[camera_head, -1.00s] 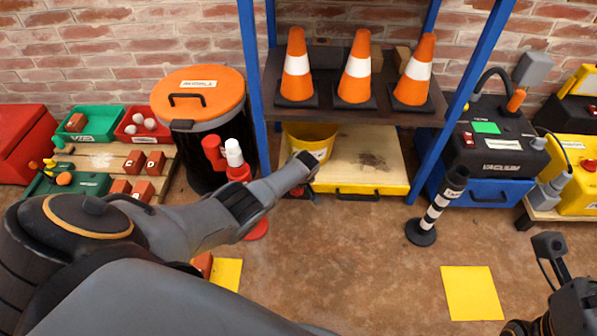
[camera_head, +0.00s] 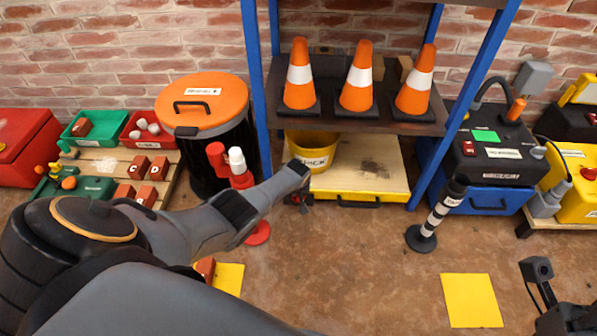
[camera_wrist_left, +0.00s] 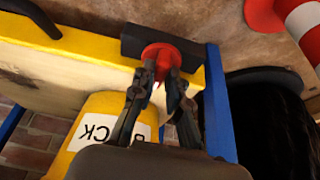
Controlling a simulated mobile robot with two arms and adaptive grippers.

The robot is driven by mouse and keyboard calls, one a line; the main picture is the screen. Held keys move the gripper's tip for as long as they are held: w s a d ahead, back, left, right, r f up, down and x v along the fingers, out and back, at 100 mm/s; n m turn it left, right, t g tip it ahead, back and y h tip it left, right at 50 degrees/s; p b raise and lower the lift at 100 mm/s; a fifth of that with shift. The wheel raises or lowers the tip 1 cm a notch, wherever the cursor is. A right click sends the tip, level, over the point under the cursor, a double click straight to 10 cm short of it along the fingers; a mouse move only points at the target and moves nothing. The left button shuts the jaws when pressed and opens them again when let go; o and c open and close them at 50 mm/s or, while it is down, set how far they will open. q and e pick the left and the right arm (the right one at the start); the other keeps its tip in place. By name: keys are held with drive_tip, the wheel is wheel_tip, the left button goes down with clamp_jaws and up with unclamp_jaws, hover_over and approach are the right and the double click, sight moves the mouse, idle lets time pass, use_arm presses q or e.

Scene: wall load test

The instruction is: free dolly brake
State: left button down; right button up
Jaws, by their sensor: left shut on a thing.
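The yellow-edged dolly (camera_head: 395,185) with a pale wooden top stands under the shelf. Its red brake knob (camera_wrist_left: 160,55) sits on a dark block (camera_wrist_left: 176,45) at the dolly's edge in the left wrist view. My left gripper (camera_wrist_left: 162,82) is shut on the red knob, with one finger on each side. In the head view my left wrist (camera_head: 290,172) reaches to the dolly's front left corner and mostly hides the knob. A yellow bucket (camera_head: 312,157) stands on the dolly's left part. Only a piece of my right arm shows at the lower right; its fingers are out of view.
A blue-post shelf (camera_head: 425,128) with orange cones stands over the dolly. A black bin (camera_head: 245,140) and a red-and-white post (camera_head: 240,165) stand left. The floor in front is mostly clear.

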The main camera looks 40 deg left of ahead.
use_arm(q)
drive_tip(key=c, duration=1.3)
unclamp_jaws()
drive_tip(key=shift+r, duration=0.1)
drive_tip(key=shift+v, duration=5.85)
drive_tip(key=shift+d, duration=0.1)
